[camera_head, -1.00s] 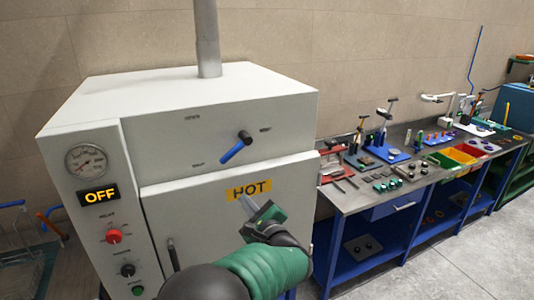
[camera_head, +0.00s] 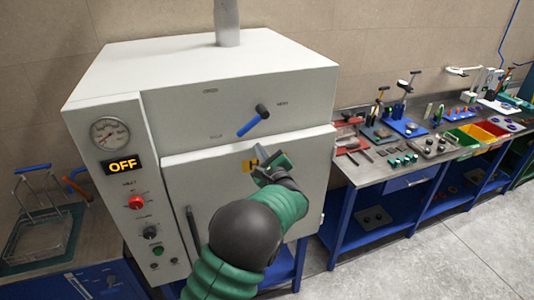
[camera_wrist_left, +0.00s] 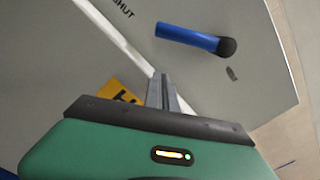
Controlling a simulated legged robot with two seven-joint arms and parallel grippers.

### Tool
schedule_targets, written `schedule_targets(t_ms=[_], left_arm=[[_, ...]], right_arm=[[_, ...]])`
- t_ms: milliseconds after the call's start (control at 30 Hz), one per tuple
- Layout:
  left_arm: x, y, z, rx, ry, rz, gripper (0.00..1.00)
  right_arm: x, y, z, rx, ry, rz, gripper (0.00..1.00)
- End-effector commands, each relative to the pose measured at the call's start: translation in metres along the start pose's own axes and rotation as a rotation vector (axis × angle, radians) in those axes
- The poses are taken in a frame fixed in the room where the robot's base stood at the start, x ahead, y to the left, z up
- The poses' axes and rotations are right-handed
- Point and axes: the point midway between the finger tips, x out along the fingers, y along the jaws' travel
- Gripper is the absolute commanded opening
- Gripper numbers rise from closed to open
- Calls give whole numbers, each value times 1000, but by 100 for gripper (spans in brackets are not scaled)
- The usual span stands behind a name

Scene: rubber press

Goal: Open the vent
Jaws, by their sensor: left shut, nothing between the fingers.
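The vent handle (camera_head: 248,125) is a blue lever with a black knob on the upper front panel of the white oven (camera_head: 170,90). It slants from lower left to upper right in the head view. Small labels stand around it; in the left wrist view "SHUT" is readable near the blue end of the handle (camera_wrist_left: 188,37). My left gripper (camera_head: 262,153) is shut and empty in front of the oven door, just below the handle and apart from it. Its closed fingers (camera_wrist_left: 161,90) point up toward the handle. My right gripper is not in view.
The yellow HOT label (camera_head: 248,166) on the door is partly hidden by my gripper. The display (camera_head: 123,165) reads OFF. A door handle (camera_head: 193,233) is at the door's left. A workbench (camera_head: 355,175) with tools and bins stands right. A wire basket (camera_head: 42,225) is left.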

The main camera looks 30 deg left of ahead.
Motion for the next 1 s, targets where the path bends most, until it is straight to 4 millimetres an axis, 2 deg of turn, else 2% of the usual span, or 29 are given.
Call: schedule_targets(t_ms=[33,67,233,733,1000], left_arm=[[9,-3,9,0,-1,2,0],[9,-4,17,-1,-1,1,0],[14,-2,36,1,1,1,0],[14,0,39,3,1,-1,0],[15,2,43,58,0,-2,0]], right_arm=[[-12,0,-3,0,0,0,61],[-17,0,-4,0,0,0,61],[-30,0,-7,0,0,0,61],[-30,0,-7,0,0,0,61],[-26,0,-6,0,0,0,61]])
